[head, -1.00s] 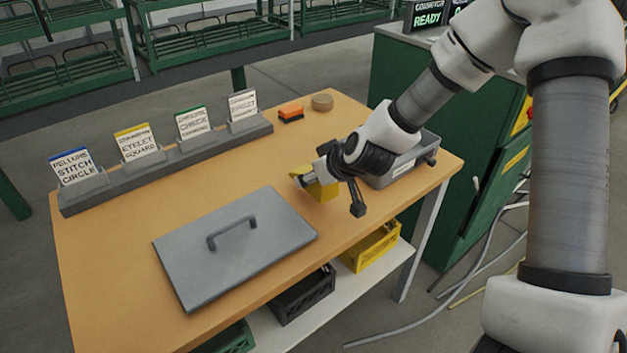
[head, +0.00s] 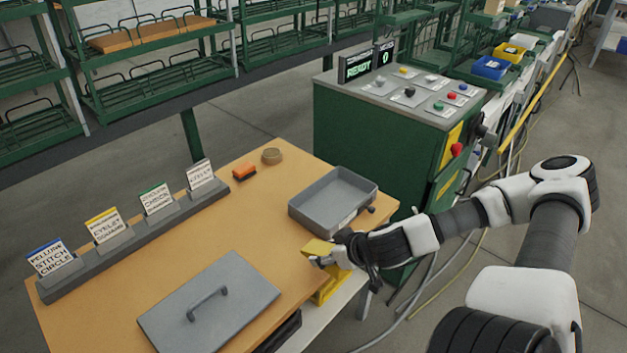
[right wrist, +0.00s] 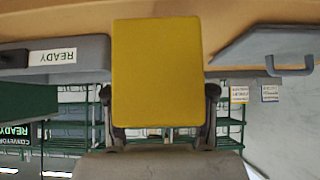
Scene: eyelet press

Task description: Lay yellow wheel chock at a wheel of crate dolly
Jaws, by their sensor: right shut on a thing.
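The yellow wheel chock (head: 318,249) is held in my right gripper (head: 334,258) at the front right edge of the wooden table. In the right wrist view the chock (right wrist: 157,72) fills the middle of the picture, between the two dark fingers of the gripper (right wrist: 160,125). The fingers are shut on it. The crate dolly is not visible in either view. My left gripper is not in view.
A grey tray (head: 298,211) stands on the table (head: 255,235), and a grey lid (head: 160,325) with a handle lies nearer. A green cabinet (head: 335,135) with buttons and a READY screen stands beyond. Cables (head: 428,290) lie on the floor to the right.

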